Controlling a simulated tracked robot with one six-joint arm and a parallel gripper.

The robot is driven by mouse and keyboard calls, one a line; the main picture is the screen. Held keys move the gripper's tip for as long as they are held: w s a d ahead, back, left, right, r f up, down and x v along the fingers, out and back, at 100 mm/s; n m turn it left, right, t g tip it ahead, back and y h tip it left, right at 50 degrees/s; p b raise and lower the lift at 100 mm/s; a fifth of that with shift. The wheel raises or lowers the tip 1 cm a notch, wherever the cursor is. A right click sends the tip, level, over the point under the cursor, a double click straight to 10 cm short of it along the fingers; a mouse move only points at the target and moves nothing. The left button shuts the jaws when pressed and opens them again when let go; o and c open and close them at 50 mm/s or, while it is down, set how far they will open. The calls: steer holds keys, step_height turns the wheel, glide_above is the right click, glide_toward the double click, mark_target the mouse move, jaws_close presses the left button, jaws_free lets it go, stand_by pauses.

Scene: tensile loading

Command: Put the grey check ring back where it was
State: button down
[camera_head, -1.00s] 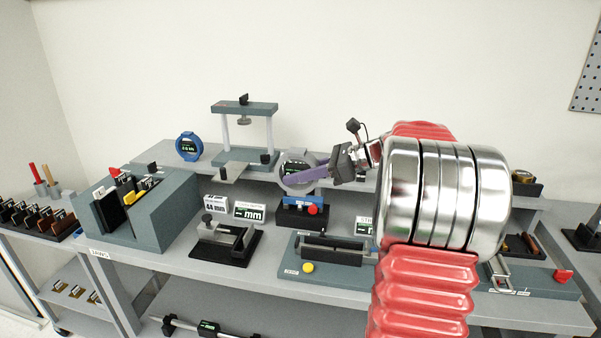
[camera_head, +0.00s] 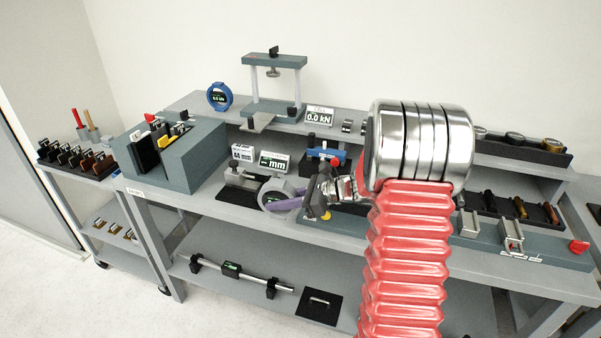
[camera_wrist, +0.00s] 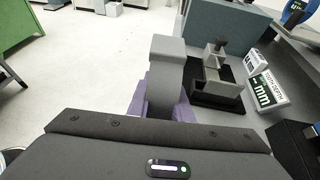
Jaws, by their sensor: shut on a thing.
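The grey check ring (camera_head: 272,187) is held in front of the bench equipment in the head view. My gripper (camera_head: 288,204) is shut on it with purple fingers, at the ring's right side. In the wrist view the ring (camera_wrist: 165,75) shows edge-on as a grey block between the purple fingers (camera_wrist: 160,108). The ring partly covers the black base of a small grey clamp fixture (camera_head: 240,178). I cannot tell its exact height above the bench. A blue ring gauge (camera_head: 220,97) stands on the raised shelf, left of a press frame (camera_head: 275,62).
A "0.0 kN" display (camera_head: 319,116) stands right of the press frame. White mm displays (camera_head: 273,161) and a blue-topped block with a red knob (camera_head: 325,155) are close behind the ring. A slotted grey-green block (camera_head: 195,160) is at left. My arm hides part of the right bench.

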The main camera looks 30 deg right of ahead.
steer(key=s+a+f+n+g+y, duration=0.1)
steer(key=s+a+f, duration=0.3)
steer(key=a+f, duration=0.8)
steer(key=shift+a+f+n, duration=0.3)
steer(key=shift+a+f, duration=0.05)
steer(key=shift+a, duration=0.75)
steer(key=shift+s, duration=0.1)
